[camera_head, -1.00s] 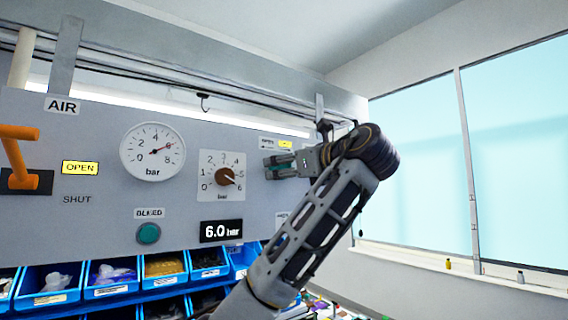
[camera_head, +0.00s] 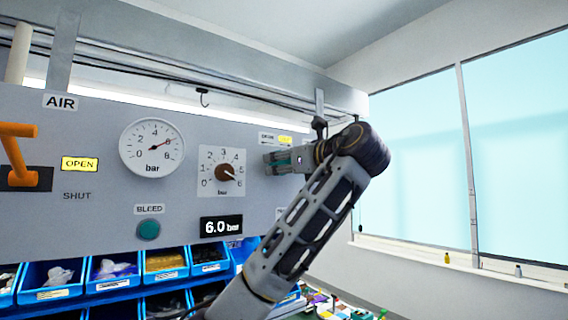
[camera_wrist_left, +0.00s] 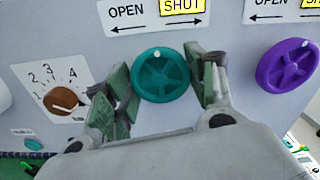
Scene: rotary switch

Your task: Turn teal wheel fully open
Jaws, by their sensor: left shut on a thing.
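The teal wheel (camera_wrist_left: 163,75) is on the grey panel in the left wrist view, with a white mark near the top of its rim. The label above it (camera_wrist_left: 155,12) reads OPEN on the left and SHUT, lit yellow, on the right, with an arrow pointing left under OPEN. My left gripper (camera_wrist_left: 160,88) has one green-padded finger on each side of the wheel, shut on its rim. In the head view my left gripper (camera_head: 272,163) is against the panel, and the wheel there is largely hidden by the fingers. My right gripper is not in view.
A purple wheel (camera_wrist_left: 288,66) sits close to the right of the teal one. A brown pointer knob (camera_head: 225,173) is to the left. The gauge (camera_head: 152,148) points near 6, and the display (camera_head: 221,229) reads 6.0 bar. Blue bins (camera_head: 110,270) stand below.

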